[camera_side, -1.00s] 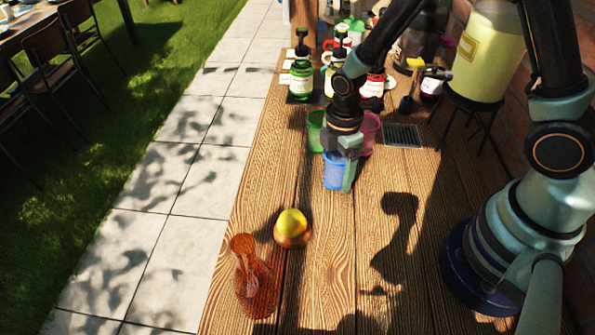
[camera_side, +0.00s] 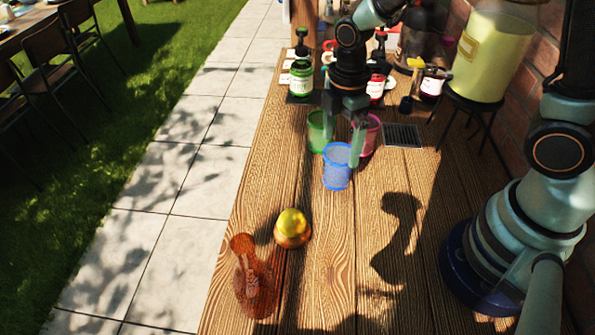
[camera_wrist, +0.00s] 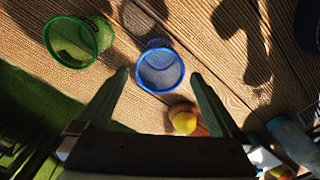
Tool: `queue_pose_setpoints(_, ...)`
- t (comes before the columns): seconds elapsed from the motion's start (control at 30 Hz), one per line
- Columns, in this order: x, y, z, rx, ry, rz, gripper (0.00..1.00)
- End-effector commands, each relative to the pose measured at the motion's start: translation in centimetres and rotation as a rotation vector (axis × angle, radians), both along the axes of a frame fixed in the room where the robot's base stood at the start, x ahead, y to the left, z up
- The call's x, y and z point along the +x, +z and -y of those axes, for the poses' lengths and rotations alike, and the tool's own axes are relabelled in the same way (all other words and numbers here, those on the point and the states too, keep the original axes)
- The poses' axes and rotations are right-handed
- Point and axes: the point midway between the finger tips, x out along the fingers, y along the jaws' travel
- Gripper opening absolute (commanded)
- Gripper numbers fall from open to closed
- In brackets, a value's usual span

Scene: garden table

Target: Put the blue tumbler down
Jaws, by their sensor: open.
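The blue tumbler (camera_side: 337,171) stands upright on the wooden table, in front of a green tumbler (camera_side: 318,134) and a pink tumbler (camera_side: 369,138). My gripper (camera_side: 342,148) is open and empty, just above and behind the blue tumbler. In the wrist view the blue tumbler (camera_wrist: 160,70) shows its open rim between and beyond my two spread fingertips (camera_wrist: 160,74). The green tumbler (camera_wrist: 76,42) is at the upper left there.
A yellow fruit in a small copper bowl (camera_side: 293,236) and an orange glass carafe (camera_side: 253,278) stand nearer the front. Bottles (camera_side: 301,77) crowd the back, beside a dark drain grate (camera_side: 402,136). A yellow drink dispenser (camera_side: 493,52) stands right.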

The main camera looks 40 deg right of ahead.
Motion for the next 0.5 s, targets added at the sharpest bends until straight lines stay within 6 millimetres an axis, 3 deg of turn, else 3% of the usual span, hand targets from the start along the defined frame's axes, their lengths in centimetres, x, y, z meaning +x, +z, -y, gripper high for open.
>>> queue_pose_setpoints(0.13, 0.1, 2.3, 0.0, 0.001, 0.0, 0.005, 1.0)
queue_pose_setpoints(0.37, 0.0, 4.2, 0.1, 0.002, -0.021, 0.011, 1.0)
queue_pose_setpoints(0.5, -0.1, 6.4, 0.9, 0.018, -0.175, 0.069, 1.0)
